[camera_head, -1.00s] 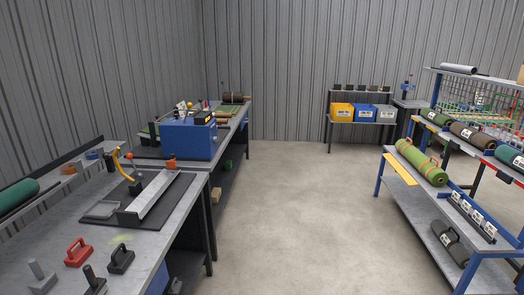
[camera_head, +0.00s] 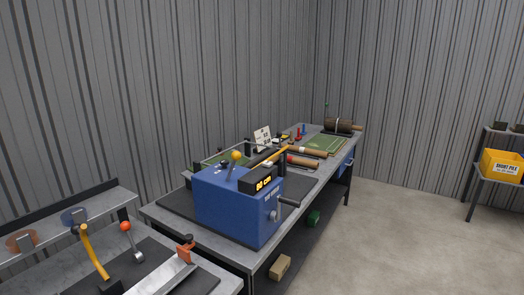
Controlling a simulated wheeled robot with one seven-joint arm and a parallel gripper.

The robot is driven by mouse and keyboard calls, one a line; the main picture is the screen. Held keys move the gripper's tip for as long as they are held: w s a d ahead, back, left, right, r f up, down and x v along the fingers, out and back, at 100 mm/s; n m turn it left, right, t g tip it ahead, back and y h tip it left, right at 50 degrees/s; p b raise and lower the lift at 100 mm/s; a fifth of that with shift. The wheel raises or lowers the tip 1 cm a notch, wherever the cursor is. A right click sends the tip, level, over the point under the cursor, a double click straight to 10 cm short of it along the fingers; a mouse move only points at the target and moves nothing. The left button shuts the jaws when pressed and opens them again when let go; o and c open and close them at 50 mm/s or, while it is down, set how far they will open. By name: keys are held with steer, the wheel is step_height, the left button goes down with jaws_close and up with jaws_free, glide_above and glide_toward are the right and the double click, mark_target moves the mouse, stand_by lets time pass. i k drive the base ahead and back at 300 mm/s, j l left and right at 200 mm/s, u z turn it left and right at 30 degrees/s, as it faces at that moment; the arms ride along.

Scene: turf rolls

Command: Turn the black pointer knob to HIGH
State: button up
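I cannot make out a black pointer knob or a HIGH mark in this view. A blue machine (camera_head: 222,207) stands on the far workbench, left of the picture's middle. It has a black box with a lit yellow display (camera_head: 265,184) and a lever with a yellow ball (camera_head: 236,157) on top. A grey crank with a black handle (camera_head: 289,201) sticks out of its right side. Small marks on its top and side are too small to read. My gripper is not in view.
A nearer bench (camera_head: 205,272) at bottom left carries a yellow curved handle (camera_head: 93,251) and an orange-ball lever (camera_head: 126,228). Turf rolls (camera_head: 303,162) lie behind the machine. A yellow bin (camera_head: 502,166) stands on a rack at far right. The floor (camera_head: 390,235) right of the bench is clear.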

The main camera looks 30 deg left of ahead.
mark_target(224, 162)
steer(key=i+u, duration=0.15)
steer(key=i, duration=0.6)
steer(key=i+l+u, duration=0.15)
steer(key=i, duration=0.6)
steer(key=i+j+u, duration=0.15)
steer(key=u, duration=0.3)
steer(key=i+u, duration=0.65)
steer(key=u, duration=0.2)
steer(key=i+l+u, duration=0.15)
steer(key=i+u, duration=0.25)
steer(key=i+l+u, duration=0.1)
steer(key=u, duration=0.35)
steer(key=l, duration=0.1)
